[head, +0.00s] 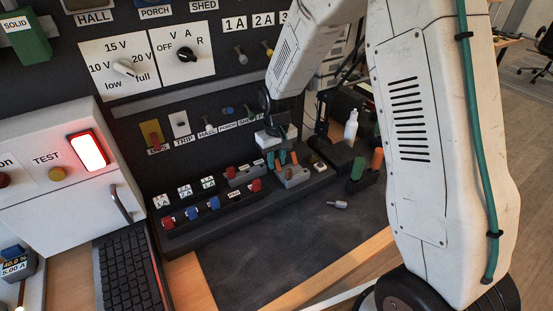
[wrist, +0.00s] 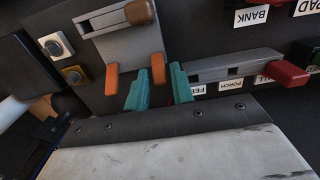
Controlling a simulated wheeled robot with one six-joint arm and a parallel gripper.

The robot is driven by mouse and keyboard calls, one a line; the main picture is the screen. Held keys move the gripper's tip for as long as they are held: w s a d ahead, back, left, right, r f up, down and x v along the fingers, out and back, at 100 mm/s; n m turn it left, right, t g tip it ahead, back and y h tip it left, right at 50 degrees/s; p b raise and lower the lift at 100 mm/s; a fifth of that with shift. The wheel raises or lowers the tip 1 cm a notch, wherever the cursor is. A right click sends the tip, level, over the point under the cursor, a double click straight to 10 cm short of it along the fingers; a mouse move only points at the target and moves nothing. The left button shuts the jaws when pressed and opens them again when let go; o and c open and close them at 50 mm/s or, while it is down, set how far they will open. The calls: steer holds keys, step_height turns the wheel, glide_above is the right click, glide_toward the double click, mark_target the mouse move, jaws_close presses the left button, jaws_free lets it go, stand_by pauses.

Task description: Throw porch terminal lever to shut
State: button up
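Several orange terminal levers stand by a grey block (wrist: 125,48). One lever (wrist: 112,80) is left of my gripper's fingers. Another lever (wrist: 158,68) shows in the gap between the teal fingertips, seemingly just past them. My gripper (wrist: 158,85) is open by a narrow gap and empty; I cannot tell whether it touches a lever. In the head view my gripper (head: 277,159) is low over the terminal area, beside an orange lever (head: 294,157). A PORCH label (wrist: 229,83) sits right of the fingers, beside a FEED label. Which lever is porch is unclear.
A grey slotted strip (wrist: 235,65) with a red knob (wrist: 290,73) lies right of the fingers. In the head view, green and orange handles (head: 377,158) stand right of my gripper; the dark mat (head: 280,250) is mostly clear.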

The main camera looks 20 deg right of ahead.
steer(key=shift+f, duration=0.1)
jaws_close()
steer(key=shift+s+r+t+y, duration=0.25)
steer(key=shift+s+t, duration=0.3)
steer(key=shift+t, duration=0.65)
steer(key=shift+s+t+y, duration=0.2)
steer(key=shift+t+y, duration=0.05)
steer(key=shift+t, duration=0.55)
steer(key=shift+d, duration=0.1)
